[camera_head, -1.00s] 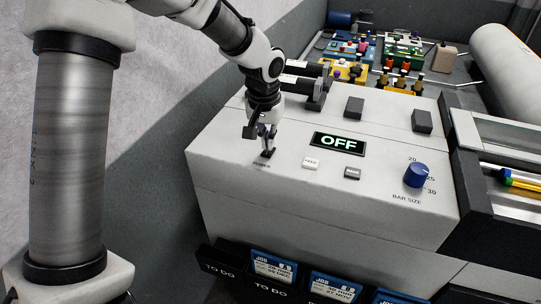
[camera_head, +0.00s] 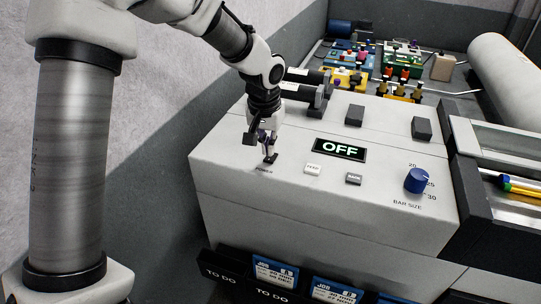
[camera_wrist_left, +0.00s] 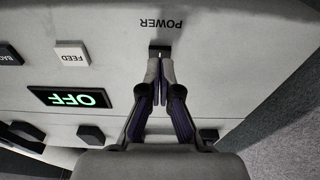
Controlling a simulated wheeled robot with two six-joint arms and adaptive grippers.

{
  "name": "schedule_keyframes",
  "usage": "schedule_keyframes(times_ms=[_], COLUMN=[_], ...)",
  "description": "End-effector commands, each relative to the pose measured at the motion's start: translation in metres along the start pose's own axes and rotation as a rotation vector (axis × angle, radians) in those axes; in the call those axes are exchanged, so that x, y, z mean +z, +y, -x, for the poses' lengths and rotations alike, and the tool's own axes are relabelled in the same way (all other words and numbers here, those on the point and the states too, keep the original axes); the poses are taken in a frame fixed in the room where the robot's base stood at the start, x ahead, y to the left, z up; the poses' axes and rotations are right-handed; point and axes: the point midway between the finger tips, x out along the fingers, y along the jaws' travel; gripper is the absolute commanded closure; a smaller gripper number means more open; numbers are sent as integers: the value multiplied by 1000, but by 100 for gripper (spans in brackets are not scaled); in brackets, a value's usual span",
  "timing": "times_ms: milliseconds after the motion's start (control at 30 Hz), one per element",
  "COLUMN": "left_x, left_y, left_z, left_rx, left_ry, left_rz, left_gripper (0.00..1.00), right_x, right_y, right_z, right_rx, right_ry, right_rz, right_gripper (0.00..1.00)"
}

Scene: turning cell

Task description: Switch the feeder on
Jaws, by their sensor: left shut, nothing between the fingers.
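The feeder (camera_head: 310,205) is a light grey cabinet with a sloped top panel. Its display (camera_head: 339,149) reads OFF in green, and it also shows upside down in the left wrist view (camera_wrist_left: 68,98). The small black power switch (camera_wrist_left: 160,47) sits beside the POWER label in the left wrist view. My left gripper (camera_head: 269,158) is shut and empty, with its fingertips down at the switch and partly covering it. In the left wrist view the closed fingertips (camera_wrist_left: 160,62) are right at the switch's edge; I cannot tell whether they touch it.
A white FEED button (camera_head: 312,169), a dark BACK button (camera_head: 353,179) and a blue bar size knob (camera_head: 416,180) are right of the switch. Two black blocks (camera_head: 355,115) (camera_head: 422,128) rise behind the display. Blue job cards (camera_head: 275,271) hang in front. Coloured parts (camera_head: 400,75) lie behind.

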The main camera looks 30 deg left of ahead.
Motion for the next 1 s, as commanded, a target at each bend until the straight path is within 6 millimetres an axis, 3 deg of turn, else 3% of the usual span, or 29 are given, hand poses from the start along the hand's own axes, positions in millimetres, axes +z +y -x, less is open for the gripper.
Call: schedule_keyframes(times_ms=[1000], left_x=[2], left_y=[0], left_z=[-11], left_rx=[0], left_ry=[-1], left_rz=[0], left_gripper=[100], right_x=[0], right_y=[0], right_z=[-7], right_rx=[0], right_ry=[0], right_rz=[0], right_gripper=[60])
